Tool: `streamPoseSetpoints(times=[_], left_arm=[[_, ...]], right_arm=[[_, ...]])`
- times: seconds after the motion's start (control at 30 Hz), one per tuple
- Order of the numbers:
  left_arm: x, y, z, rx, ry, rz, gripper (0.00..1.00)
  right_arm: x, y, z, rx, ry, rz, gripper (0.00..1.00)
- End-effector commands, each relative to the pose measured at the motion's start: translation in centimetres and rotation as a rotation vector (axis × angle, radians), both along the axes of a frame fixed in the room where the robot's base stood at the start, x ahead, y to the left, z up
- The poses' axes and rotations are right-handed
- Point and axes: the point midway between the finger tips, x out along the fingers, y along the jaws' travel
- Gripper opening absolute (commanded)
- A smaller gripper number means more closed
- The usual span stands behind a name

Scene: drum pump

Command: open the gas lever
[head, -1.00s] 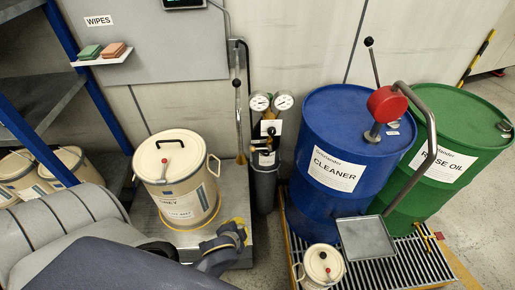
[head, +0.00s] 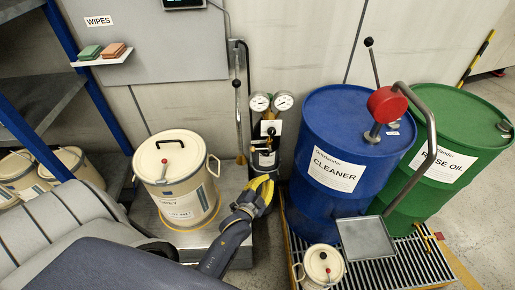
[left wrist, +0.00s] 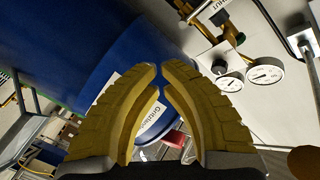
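The gas lever is a small dark handle (head: 265,149) on the brass valve below two round gauges, at the top of a dark gas cylinder (head: 264,182). In the left wrist view, a dark-knobbed lever (left wrist: 239,38) and brass fittings (left wrist: 187,12) show at the top, beside the gauges. My left gripper (head: 269,182) has yellow fingers and is in front of the cylinder, below the valve and apart from the lever. Its fingertips (left wrist: 161,68) are close together with a narrow gap and nothing between them. My right gripper is not in view.
A blue cleaner drum (head: 333,196) with a red-headed pump (head: 388,104) stands right of the cylinder, beside a green drum (head: 445,190). A cream pail (head: 177,160) stands at the left. A small pail (head: 323,268) and square tray (head: 366,239) are in front.

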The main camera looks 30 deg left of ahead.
Motion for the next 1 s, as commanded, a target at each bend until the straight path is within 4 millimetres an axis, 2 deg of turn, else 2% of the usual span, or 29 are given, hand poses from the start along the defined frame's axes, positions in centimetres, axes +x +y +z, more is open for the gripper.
streamPoseSetpoints(times=[0.1, 0.33, 0.63, 1.0], left_arm=[[1.4, 0.7, 0.5, -0.007, -0.096, 0.027, 0.00], [3.0, 2.4, 1.7, -0.014, -0.276, 0.106, 0.00], [3.3, 4.3, 2.5, -0.016, -0.431, 0.209, 0.00], [3.1, 5.0, 2.7, -0.018, -0.484, 0.254, 0.00]], right_arm=[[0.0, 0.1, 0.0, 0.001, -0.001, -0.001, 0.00], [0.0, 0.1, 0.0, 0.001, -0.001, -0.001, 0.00], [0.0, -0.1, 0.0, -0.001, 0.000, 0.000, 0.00], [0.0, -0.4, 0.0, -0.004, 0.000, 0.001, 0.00]])
